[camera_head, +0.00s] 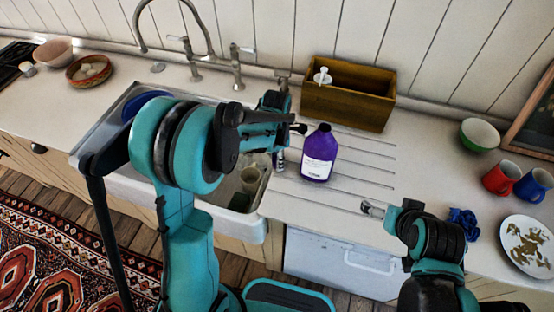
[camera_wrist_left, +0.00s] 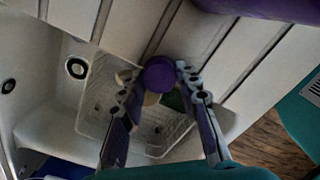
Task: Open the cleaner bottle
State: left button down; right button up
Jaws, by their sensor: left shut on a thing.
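The purple cleaner bottle (camera_head: 319,153) with a white label stands upright on the drainboard, right of the sink. Its neck looks dark on top in the head view. Part of its purple side shows at the top edge of the left wrist view (camera_wrist_left: 250,8). My left gripper (camera_head: 279,160) points down just left of the bottle, near the sink's right edge. It is shut on a round purple cap (camera_wrist_left: 159,73), which is apart from the bottle. My right gripper (camera_head: 373,209) is over the counter, right of the bottle; its jaws are too small to read.
The sink (camera_head: 232,222) lies left of the bottle, with a pale tub (camera_wrist_left: 97,95) inside. A wooden box (camera_head: 345,107) stands behind the bottle. A red mug (camera_head: 500,178), a blue mug (camera_head: 534,186), a green bowl (camera_head: 479,135) and a plate (camera_head: 529,222) are at the right.

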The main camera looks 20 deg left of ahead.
pick_arm(q)
jog(key=shift+s, duration=0.1)
jog(key=c, duration=1.1)
grip_release()
jog(key=shift+f, duration=0.15)
